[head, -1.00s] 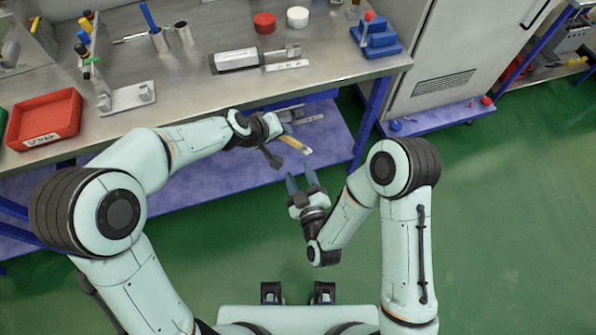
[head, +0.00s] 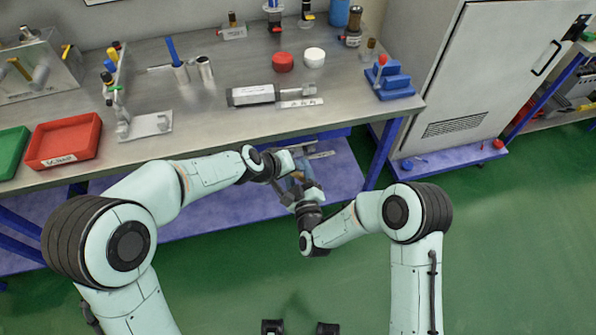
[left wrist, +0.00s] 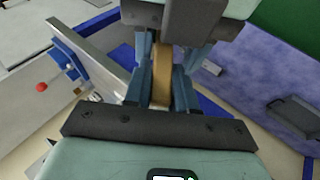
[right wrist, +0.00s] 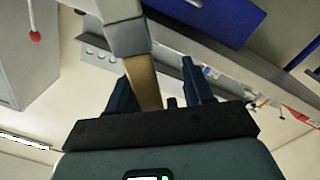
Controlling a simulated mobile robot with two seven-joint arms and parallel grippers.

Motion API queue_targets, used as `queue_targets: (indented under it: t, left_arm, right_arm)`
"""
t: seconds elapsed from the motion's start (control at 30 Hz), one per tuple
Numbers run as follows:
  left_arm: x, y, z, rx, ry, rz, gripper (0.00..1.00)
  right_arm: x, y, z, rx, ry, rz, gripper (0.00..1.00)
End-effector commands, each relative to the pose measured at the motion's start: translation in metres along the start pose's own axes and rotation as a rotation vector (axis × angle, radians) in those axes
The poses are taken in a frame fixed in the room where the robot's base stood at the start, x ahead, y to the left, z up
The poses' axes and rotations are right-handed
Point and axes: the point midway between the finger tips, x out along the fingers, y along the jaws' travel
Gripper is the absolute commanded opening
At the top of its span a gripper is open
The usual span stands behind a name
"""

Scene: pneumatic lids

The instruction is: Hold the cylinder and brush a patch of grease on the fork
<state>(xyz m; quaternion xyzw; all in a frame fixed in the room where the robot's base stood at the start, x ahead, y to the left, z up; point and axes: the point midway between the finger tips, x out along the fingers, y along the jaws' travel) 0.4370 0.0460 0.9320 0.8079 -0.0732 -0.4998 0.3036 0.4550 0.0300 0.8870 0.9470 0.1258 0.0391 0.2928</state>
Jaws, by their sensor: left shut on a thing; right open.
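The grey cylinder (head: 253,95) lies on the bench in the head view, its rod and fork end (head: 290,94) pointing right. A tan-handled tool (left wrist: 162,75), seemingly the brush, is held in my left gripper (left wrist: 160,85), in front of the bench edge. Its tan handle also shows in the right wrist view (right wrist: 142,82). My right gripper (right wrist: 156,78) is open, its blue fingers on either side of the handle, close to my left gripper. The brush's bristles cannot be made out. No grease can be told on the fork.
Red (head: 283,62) and white (head: 314,57) round pots stand behind the cylinder. A red bin (head: 64,142) is at left. A blue shelf (head: 215,215) lies below the bench.

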Motion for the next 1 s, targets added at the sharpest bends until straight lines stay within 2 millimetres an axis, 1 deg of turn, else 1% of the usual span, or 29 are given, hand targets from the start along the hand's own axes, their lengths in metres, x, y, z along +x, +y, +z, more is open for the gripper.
queue_targets:
  t: [0.27, 0.3, 0.37, 0.4, 0.43, 0.47, 0.53, 0.57, 0.6, 0.63, 0.9, 1.0]
  left_arm:
    - [-0.0001, 0.0001, -0.0001, 0.0, 0.0, 0.0, 0.0]
    - [-0.0001, 0.0001, -0.0001, 0.0, 0.0, 0.0, 0.0]
    - [-0.0001, 0.0001, -0.0001, 0.0, 0.0, 0.0, 0.0]
    - [-0.0001, 0.0002, -0.0001, 0.0, 0.0, 0.0, 0.0]
    - [-0.0001, 0.0004, -0.0001, 0.0, 0.0, 0.001, 0.0]
    - [-0.0002, 0.0008, -0.0001, 0.0, 0.0, 0.001, 0.0]
    - [-0.0003, 0.0017, 0.0, 0.001, 0.0, 0.003, 0.0]
    - [-0.0003, 0.0021, 0.0, 0.001, 0.0, 0.003, 0.32]
    - [-0.0003, 0.0025, 0.0001, 0.002, 0.001, 0.004, 0.45]
    - [-0.0003, 0.0026, 0.0, 0.002, 0.001, 0.004, 0.54]
    - [-0.0004, 0.0009, -0.0001, 0.001, 0.0, 0.002, 0.55]
    - [-0.0048, 0.001, -0.0005, 0.001, 0.002, 0.002, 0.55]
  right_arm:
    - [0.0021, -0.0001, 0.0002, 0.0, 0.0, 0.0, 0.51]
    - [0.0021, -0.0001, 0.0002, 0.0, 0.0, 0.0, 0.48]
    - [0.002, -0.0001, 0.0002, 0.0, 0.0, -0.001, 0.28]
    - [0.002, -0.0003, 0.0001, 0.0, 0.0, -0.001, 0.15]
    - [0.0019, -0.0005, 0.0, 0.0, 0.0, -0.002, 0.06]
    - [0.0018, -0.0008, 0.0, 0.0, 0.0, -0.003, 0.0]
    - [0.0015, -0.0015, -0.0001, 0.0, 0.0, -0.005, 0.0]
    - [0.0015, -0.0018, -0.0003, 0.0, 0.0, -0.005, 0.0]
    - [0.0014, -0.0021, -0.0003, 0.001, 0.0, -0.006, 0.0]
    - [0.0014, -0.0021, -0.0002, 0.001, 0.0, -0.006, 0.0]
    - [0.0018, -0.0007, -0.0001, 0.0, 0.0, -0.002, 0.0]
    - [0.0018, -0.0004, 0.0, 0.0, 0.0, -0.001, 0.0]
